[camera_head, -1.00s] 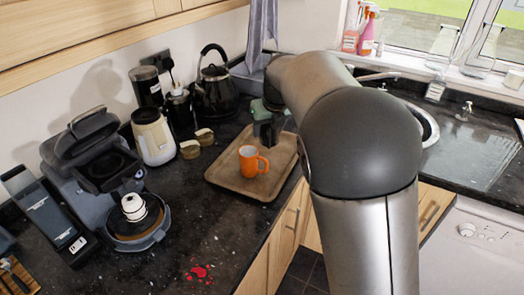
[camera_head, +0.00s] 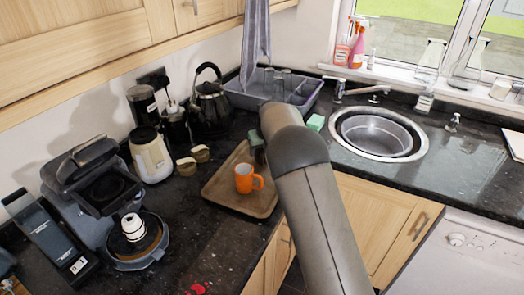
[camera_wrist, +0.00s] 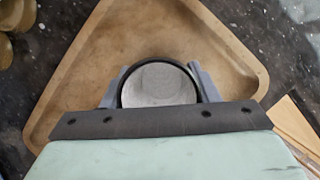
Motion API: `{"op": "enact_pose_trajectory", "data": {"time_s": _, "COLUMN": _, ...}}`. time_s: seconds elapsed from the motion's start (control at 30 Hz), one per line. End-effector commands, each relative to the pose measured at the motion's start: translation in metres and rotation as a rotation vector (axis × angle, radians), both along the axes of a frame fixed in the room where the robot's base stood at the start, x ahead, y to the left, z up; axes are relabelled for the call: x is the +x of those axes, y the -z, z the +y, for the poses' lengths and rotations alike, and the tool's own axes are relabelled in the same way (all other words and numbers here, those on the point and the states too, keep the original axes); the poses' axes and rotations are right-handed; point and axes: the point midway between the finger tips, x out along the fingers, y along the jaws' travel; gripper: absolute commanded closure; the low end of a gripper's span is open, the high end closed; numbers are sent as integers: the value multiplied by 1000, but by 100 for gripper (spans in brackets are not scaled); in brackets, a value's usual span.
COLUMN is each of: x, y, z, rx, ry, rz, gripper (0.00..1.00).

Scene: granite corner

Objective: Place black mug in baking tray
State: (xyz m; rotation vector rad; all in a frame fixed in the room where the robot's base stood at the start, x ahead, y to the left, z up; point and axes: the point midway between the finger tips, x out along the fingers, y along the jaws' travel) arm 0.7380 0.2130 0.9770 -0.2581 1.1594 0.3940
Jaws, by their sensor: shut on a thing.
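My gripper (camera_head: 256,138) is over the back right part of the tan baking tray (camera_head: 226,200), mostly hidden behind my arm in the head view. In the wrist view its two grey fingers (camera_wrist: 160,88) are shut on the round black mug (camera_wrist: 160,66), one on each side. The mug's dark rim and pale grey inside face the camera. The tray (camera_wrist: 85,75) spreads out around and beneath the mug. In the head view a dark shape at the gripper is likely the mug. I cannot tell whether its base touches the tray.
An orange mug (camera_head: 244,178) stands upright in the tray, close in front of my gripper. A grey dish rack (camera_head: 247,98) and the sink (camera_head: 378,137) lie behind.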

Motion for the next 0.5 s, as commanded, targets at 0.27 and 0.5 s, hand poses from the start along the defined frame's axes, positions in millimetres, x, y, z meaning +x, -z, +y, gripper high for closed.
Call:
{"op": "enact_pose_trajectory", "data": {"time_s": 0.27, "x": 0, "y": 11, "z": -1, "rx": 0, "ry": 1, "rz": -2, "gripper": 74}}
{"op": "enact_pose_trajectory", "data": {"time_s": 0.5, "x": -1, "y": 14, "z": -1, "rx": 0, "ry": 1, "rz": 0, "gripper": 26}}
